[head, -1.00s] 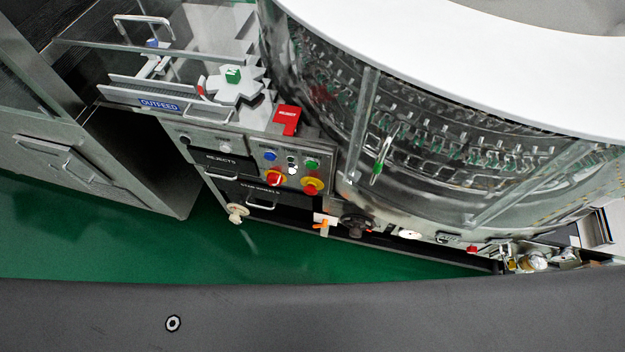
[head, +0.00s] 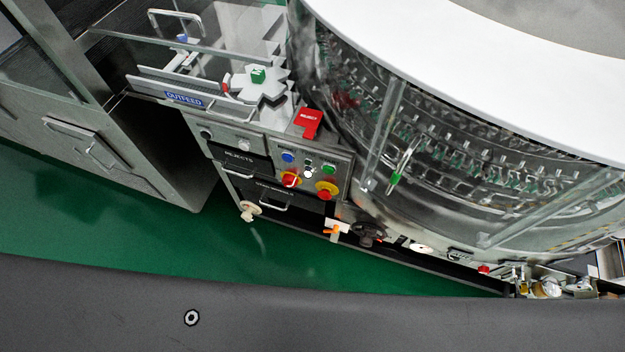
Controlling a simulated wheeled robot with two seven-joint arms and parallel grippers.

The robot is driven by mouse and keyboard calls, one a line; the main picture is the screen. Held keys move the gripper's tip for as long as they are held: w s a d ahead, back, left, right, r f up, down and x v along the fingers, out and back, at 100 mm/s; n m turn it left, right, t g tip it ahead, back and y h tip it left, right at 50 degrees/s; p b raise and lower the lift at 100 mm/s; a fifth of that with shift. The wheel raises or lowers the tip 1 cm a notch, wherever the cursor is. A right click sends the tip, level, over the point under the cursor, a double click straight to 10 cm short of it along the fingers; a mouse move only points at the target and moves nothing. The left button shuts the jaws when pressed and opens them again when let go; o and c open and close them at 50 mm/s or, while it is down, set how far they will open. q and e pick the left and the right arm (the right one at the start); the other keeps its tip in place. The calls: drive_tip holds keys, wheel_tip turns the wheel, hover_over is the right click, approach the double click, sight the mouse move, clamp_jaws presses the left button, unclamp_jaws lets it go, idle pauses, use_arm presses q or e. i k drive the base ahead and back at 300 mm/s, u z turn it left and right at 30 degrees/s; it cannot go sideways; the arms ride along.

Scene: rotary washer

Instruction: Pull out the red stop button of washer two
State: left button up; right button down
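The washer's control panel (head: 340,168) is on the cabinet front at the middle of the head view, seen from above and tilted. A red round button on a yellow backing (head: 325,193) sits at its lower right and looks like the stop button. I cannot tell whether it is pushed in or out. No washer number is readable. Neither of my grippers is in view.
The glass-walled washer drum (head: 440,160) with its white top (head: 480,70) fills the right. A red reject tab (head: 308,122) and the outfeed (head: 184,98) lie above the panel. A black handwheel (head: 368,236) sticks out below. Green floor (head: 120,235) is open in front.

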sight(324, 194)
drive_tip(key=z, duration=2)
drive_tip(key=k, duration=1.3)
drive_tip(key=u, duration=2.15)
drive_tip(key=i, duration=0.5)
